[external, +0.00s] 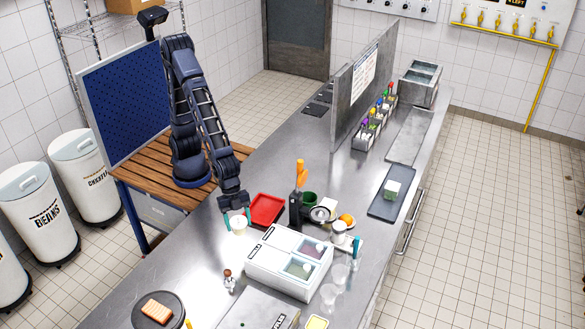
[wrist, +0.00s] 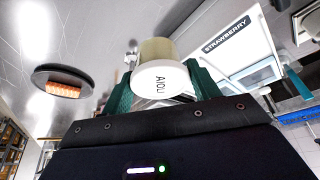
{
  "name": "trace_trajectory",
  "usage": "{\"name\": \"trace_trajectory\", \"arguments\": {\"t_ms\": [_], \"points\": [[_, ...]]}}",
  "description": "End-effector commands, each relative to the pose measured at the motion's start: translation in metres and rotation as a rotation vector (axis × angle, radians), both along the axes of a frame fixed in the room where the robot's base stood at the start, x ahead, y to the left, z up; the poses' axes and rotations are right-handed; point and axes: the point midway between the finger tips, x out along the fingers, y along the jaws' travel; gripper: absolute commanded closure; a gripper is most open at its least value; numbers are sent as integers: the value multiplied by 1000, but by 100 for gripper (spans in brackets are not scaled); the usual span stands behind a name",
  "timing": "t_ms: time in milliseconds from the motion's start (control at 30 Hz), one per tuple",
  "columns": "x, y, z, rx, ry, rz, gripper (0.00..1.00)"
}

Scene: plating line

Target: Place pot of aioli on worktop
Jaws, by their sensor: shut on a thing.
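The pot of aioli (wrist: 160,78) is a small pale tub with a white face lettered AIOLI. My gripper (wrist: 158,88) is shut on it, with a green finger on either side of the pot in the wrist view. In the external view the pot (external: 239,224) sits between the teal fingertips of my gripper (external: 237,220), over the steel worktop (external: 195,262) just left of the red tray. I cannot tell whether the pot touches the worktop.
A red tray (external: 267,209) lies just right of my gripper. A white two-well container (external: 290,262) stands in front, with a small figurine (external: 229,280) beside it. A dark round plate with toast (external: 157,311) is at the front left. The worktop between is clear.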

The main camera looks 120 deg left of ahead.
Motion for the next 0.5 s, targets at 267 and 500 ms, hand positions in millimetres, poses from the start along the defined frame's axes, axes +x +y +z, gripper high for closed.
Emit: {"name": "trace_trajectory", "arguments": {"t_ms": [267,500], "points": [[34,117,-19,1,-1,324,64],[45,214,-25,1,-2,595,64]]}}
